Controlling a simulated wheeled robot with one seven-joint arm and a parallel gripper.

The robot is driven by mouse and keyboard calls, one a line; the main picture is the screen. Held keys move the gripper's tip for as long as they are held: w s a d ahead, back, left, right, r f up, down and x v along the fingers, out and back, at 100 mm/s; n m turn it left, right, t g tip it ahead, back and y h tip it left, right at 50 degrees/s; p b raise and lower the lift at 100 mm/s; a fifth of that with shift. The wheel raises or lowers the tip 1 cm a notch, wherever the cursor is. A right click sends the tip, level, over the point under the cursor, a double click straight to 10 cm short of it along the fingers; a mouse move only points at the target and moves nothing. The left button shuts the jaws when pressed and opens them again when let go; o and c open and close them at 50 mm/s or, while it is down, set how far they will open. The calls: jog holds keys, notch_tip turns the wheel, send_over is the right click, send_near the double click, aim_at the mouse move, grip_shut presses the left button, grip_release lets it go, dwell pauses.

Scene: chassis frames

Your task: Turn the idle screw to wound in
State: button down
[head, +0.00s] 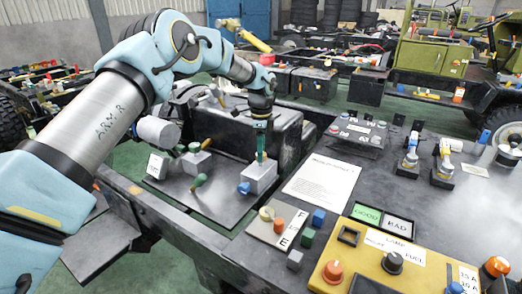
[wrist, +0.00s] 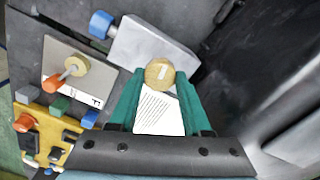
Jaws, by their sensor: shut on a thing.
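A grey block (head: 259,177) stands on the dark bench with a blue knob (head: 243,188) on its side. The block (wrist: 140,45) and its blue knob (wrist: 101,24) also show in the wrist view. A round tan screw head (wrist: 159,73) with a white mark is at the block's edge, which I take for the idle screw. My gripper (head: 261,157) points down over the block. In the wrist view its green fingers (wrist: 163,80) are shut on the screw head, one on each side. The screw's shaft is hidden, so its depth cannot be told.
A second grey block (head: 195,163) with green knobs stands to the left, beside a white label (head: 157,166). A paper sheet (head: 318,188) lies to the right. The yellow panel (head: 375,258) and a plate with yellow and orange knobs (head: 279,226) are nearer.

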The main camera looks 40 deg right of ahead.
jog(key=m, duration=0.5)
jog(key=shift+m, duration=0.4)
dwell(0.4)
jog(key=shift+c, duration=1.8)
grip_release()
jog(key=shift+r, duration=0.15)
notch_tip(320, 180, up, 11)
jog(key=b, duration=0.1)
jog(key=shift+f+b, duration=0.2)
jog(key=shift+b, duration=0.2)
